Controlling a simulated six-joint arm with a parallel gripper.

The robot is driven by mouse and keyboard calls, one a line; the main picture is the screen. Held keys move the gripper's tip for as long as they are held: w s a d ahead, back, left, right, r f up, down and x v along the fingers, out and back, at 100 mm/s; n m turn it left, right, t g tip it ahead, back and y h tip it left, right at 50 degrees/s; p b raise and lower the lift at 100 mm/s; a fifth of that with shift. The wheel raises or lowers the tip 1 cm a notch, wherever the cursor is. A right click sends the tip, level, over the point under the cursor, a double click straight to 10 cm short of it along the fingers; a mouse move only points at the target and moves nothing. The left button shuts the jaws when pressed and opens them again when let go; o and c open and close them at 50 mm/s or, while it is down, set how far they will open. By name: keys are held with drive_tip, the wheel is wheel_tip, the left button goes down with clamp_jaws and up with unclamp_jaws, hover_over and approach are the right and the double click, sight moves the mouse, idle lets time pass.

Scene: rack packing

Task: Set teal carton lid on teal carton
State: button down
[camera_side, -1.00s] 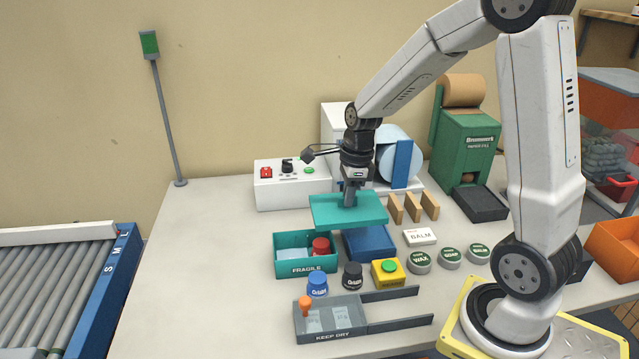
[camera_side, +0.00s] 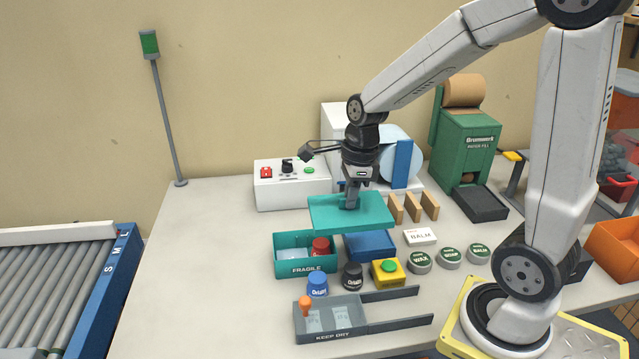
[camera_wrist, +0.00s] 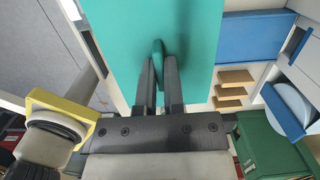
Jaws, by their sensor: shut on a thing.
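My gripper (camera_side: 351,203) is shut on the grip of the teal carton lid (camera_side: 374,214) and holds the flat lid in the air. In the wrist view the lid (camera_wrist: 200,60) fills the space past my fingers (camera_wrist: 160,88). The teal carton (camera_side: 306,266), marked FRAGILE, stands open on the table below and to the left of the lid. A red-topped jar (camera_side: 321,246) and something pale blue (camera_side: 293,254) are inside it. The lid is apart from the carton and mostly above the blue box beside it.
A blue box (camera_side: 369,245) stands right of the carton. Blue (camera_side: 317,283) and black (camera_side: 352,276) jars and a yellow button box (camera_side: 387,272) stand in front. A grey KEEP DRY tray (camera_side: 329,322) lies nearer. The table left of the carton is clear.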

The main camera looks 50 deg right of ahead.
sight(320, 209)
drive_tip(key=s+a+r, duration=0.2)
drive_tip(key=s+a, duration=0.2)
drive_tip(key=shift+s+a+r, duration=0.15)
drive_tip(key=shift+s+r, duration=0.15)
drive_tip(key=shift+s, duration=0.05)
drive_tip(key=shift+w, duration=0.1)
drive_tip(key=w+f, duration=0.1)
drive_tip(key=w, duration=0.2)
drive_tip(key=w+f, duration=0.1)
drive_tip(key=w, duration=0.2)
drive_tip(key=w+f, duration=0.2)
drive_tip(key=w, duration=0.1)
drive_tip(key=shift+d, duration=0.35)
drive_tip(key=w+f, duration=0.4)
drive_tip(key=f, duration=0.1)
drive_tip(key=shift+w+f, duration=0.2)
drive_tip(key=shift+d, duration=0.15)
drive_tip(key=shift+w+f, duration=0.25)
drive_tip(key=shift+f, duration=1.55)
drive_tip(key=shift+f, duration=0.6)
